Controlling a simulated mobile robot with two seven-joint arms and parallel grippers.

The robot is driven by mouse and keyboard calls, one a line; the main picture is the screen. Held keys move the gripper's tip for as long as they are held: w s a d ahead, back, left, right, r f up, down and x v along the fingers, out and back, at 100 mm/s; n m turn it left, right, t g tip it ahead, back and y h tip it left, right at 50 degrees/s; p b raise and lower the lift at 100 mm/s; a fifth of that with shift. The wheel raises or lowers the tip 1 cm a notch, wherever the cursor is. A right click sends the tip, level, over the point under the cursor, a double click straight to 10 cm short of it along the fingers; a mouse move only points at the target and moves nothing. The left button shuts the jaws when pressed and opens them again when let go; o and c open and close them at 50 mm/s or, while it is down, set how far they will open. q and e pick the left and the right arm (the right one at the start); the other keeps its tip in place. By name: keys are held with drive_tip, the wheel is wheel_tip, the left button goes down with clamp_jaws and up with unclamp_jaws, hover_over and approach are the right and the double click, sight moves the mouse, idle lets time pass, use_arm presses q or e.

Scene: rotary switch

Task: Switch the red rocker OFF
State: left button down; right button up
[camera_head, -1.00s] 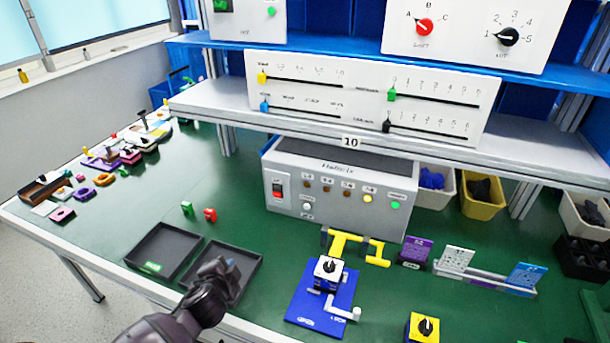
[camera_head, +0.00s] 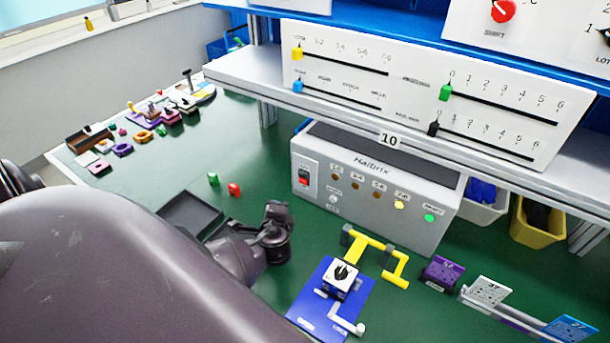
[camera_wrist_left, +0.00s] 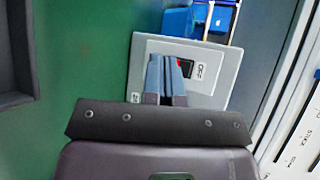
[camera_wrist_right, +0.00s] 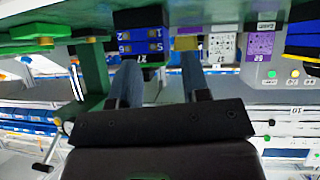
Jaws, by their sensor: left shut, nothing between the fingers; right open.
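The red rocker (camera_head: 304,176) sits in a dark frame at the left end of the grey panel box's front. In the head view the left gripper (camera_head: 277,214) is in front of and below the rocker. My right gripper (camera_wrist_right: 161,85) is open and empty, seen only in its wrist view.
The grey box (camera_head: 372,205) also carries several round lamps and stands under a shelf (camera_head: 240,77). A blue plate (camera_head: 318,307) with a knob and crank, and a yellow handle (camera_head: 375,254), are right of my left gripper. A black tray (camera_head: 180,217) lies left.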

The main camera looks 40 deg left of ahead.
sight(303, 179)
drive_tip(key=shift+w, duration=0.2)
drive_tip(key=shift+w+r, duration=0.1)
drive_tip(key=shift+r, duration=0.05)
drive_tip(key=shift+w+f+b, duration=0.25)
drive_tip(key=shift+f+b, duration=0.2)
drive_tip(key=shift+b, duration=0.4)
use_arm(q)
drive_tip(key=w+r, duration=0.1)
drive_tip(key=w, duration=0.8)
drive_tip(key=shift+a, duration=0.45)
use_arm(e)
drive_tip(key=shift+w, duration=0.1)
use_arm(q)
drive_tip(key=shift+w+r, duration=0.1)
drive_tip(key=shift+w, duration=0.05)
idle(0.5)
drive_tip(key=shift+w, duration=0.3)
drive_tip(key=shift+w+a, duration=0.1)
drive_tip(key=shift+w, duration=0.2)
idle(0.8)
drive_tip(key=shift+s, duration=0.15)
use_arm(e)
drive_tip(key=shift+r, duration=0.1)
use_arm(q)
drive_tip(key=shift+s+p, duration=0.3)
drive_tip(key=shift+s, duration=0.35)
use_arm(e)
drive_tip(key=shift+r, duration=0.3)
